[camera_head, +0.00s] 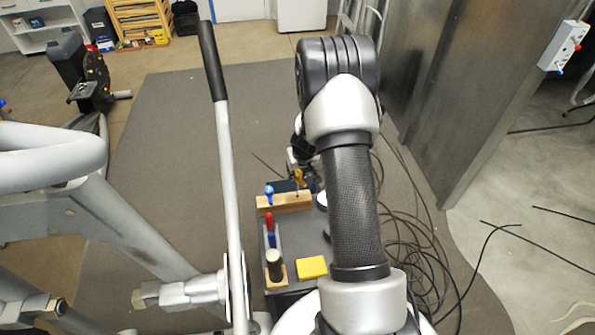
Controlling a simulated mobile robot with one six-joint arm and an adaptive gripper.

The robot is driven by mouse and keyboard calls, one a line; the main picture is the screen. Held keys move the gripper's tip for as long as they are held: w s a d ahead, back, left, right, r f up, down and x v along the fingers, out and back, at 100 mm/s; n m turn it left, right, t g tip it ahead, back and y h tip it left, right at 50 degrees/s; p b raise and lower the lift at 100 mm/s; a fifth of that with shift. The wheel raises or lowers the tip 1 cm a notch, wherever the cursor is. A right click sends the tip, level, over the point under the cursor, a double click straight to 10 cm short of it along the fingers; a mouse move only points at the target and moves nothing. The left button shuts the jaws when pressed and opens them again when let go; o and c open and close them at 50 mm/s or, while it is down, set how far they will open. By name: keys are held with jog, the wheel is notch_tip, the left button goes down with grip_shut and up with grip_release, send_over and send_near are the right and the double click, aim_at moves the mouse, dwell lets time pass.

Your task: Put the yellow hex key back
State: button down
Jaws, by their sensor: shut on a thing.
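My gripper (302,164) is small and partly hidden behind my arm, above the far end of the dark bench top. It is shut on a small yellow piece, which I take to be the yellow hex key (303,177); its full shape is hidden. A wooden block (286,203) stands on the bench just in front of and below the gripper. A blue-handled tool (269,195) stands upright at the block's left end. I cannot tell whether the yellow piece touches the block.
The bench top (308,236) also holds a red-handled tool (270,224), a dark cylinder (274,264) on a wooden base and a yellow box (312,267). A long lever (228,170) rises on the left. Black cables (410,245) lie right of the bench near a metal wall (450,90).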

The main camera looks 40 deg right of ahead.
aim_at(298, 182)
jog(key=shift+f, duration=0.2)
jog(key=shift+f+b, duration=1.8)
jog(key=shift+b, duration=0.45)
jog(key=shift+f, duration=0.1)
jog(key=shift+f+b, duration=0.85)
jog(key=shift+b, duration=0.2)
jog(key=shift+f, duration=0.15)
jog(key=shift+f+b, duration=0.35)
jog(key=shift+b, duration=0.3)
jog(key=c, duration=1.2)
grip_release()
jog(key=shift+c, duration=0.2)
